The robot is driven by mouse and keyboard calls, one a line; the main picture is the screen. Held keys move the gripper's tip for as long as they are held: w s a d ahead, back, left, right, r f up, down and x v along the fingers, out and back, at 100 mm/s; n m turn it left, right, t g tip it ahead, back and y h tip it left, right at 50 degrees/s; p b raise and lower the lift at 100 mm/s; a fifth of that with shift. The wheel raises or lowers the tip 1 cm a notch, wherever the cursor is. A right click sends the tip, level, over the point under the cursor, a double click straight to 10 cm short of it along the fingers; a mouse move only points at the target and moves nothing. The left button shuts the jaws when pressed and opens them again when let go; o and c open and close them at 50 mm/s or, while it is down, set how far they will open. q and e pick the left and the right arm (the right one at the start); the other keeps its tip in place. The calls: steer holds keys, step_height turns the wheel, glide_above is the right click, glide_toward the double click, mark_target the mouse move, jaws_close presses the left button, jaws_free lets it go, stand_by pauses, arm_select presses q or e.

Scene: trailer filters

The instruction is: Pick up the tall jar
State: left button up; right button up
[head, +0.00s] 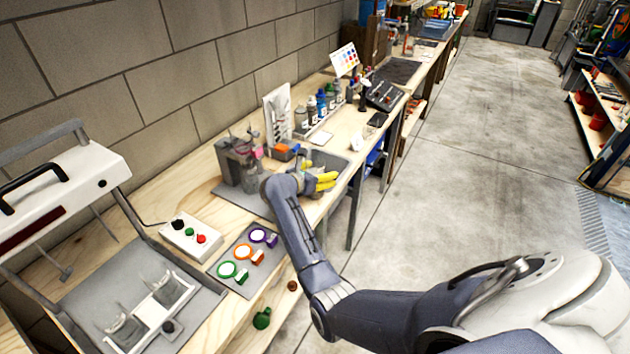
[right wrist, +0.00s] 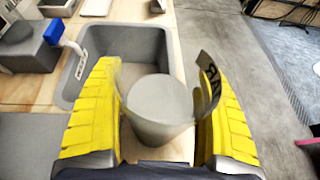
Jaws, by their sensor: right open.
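A grey round-topped cylinder (right wrist: 160,108), which looks like the tall jar, stands between the fingers of my right gripper in the right wrist view. A clear curved edge shows at its left and a dark strip with pale print (right wrist: 209,82) at its right. My right gripper (right wrist: 160,112) has its yellow fingers open on either side of the cylinder; I cannot tell if they touch it. In the head view my right gripper (head: 322,182) is over the bench at the sink's near end, and the jar cannot be made out there. My left gripper is not in view.
A grey sink (head: 340,163) lies beside the gripper. A row of bottles (head: 322,105) stands behind it. A grey device (head: 240,163) is left of the gripper. A mat with coloured rings (head: 240,285) and a button box (head: 190,236) are nearer.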

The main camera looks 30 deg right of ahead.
steer(key=shift+w+d, duration=0.1)
steer(key=shift+d, duration=0.05)
steer(key=shift+c, duration=0.2)
jaws_close()
stand_by(0.3)
stand_by(0.4)
